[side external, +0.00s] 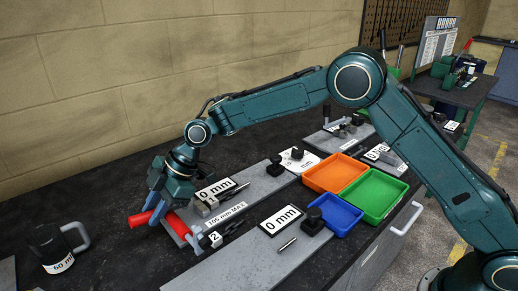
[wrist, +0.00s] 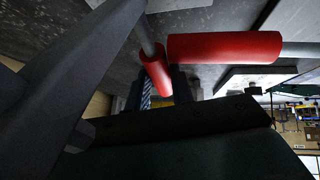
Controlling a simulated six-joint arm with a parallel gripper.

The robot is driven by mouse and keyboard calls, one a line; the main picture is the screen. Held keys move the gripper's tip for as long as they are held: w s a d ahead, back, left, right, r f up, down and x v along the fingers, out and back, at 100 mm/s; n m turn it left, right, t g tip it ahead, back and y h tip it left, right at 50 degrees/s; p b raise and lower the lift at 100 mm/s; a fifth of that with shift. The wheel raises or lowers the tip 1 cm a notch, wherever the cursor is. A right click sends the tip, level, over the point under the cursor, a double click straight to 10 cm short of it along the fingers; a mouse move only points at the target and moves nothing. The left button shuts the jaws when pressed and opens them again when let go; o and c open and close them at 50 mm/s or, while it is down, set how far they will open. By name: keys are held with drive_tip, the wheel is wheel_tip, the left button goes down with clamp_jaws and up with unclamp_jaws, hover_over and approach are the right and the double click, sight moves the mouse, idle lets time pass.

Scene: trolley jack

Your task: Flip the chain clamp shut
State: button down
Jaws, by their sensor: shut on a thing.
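The chain clamp shows two red-sleeved handles at the left end of a grey plate in the side view. One red handle (side external: 142,219) points left, by my gripper; the other red handle (side external: 177,226) lies along the plate. My gripper (side external: 158,206) points down at the handles, shut. In the wrist view one red handle (wrist: 156,72) sits between the fingers of my gripper (wrist: 162,90), and the second red handle (wrist: 225,47) runs sideways beside it, on a grey rod. My gripper hides part of the clamp, and I cannot tell how its jaw stands.
A dark mug (side external: 57,246) stands at the left on the black bench. A block marked 2 (side external: 214,238) sits right of the handles. Orange (side external: 334,160), green (side external: 372,183) and blue (side external: 338,222) trays lie to the right. The bench left of the handles is mostly clear.

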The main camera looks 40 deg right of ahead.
drive_tip(key=y, duration=0.1)
drive_tip(key=d+r+y, duration=0.1)
drive_tip(key=y, duration=0.1)
drive_tip(key=r+y, duration=0.1)
drive_tip(key=shift+d+r+m+y, duration=0.2)
drive_tip(key=shift+d+m+y, duration=0.1)
drive_tip(key=shift+d, duration=0.1)
drive_tip(key=shift+d+r+m+t+y, duration=0.15)
drive_tip(key=shift+d+r+y, duration=0.3)
drive_tip(key=shift+y, duration=0.5)
drive_tip(key=shift+d+r+m+t+y, duration=0.1)
drive_tip(key=shift+d+r+y, duration=0.15)
drive_tip(key=shift+d+y, duration=0.5)
drive_tip(key=shift+d+r+m+t+y, duration=0.15)
drive_tip(key=shift+d+r+y, duration=0.25)
drive_tip(key=shift+y, duration=0.7)
drive_tip(key=c, duration=1.2)
unclamp_jaws()
drive_tip(key=shift+d, duration=0.15)
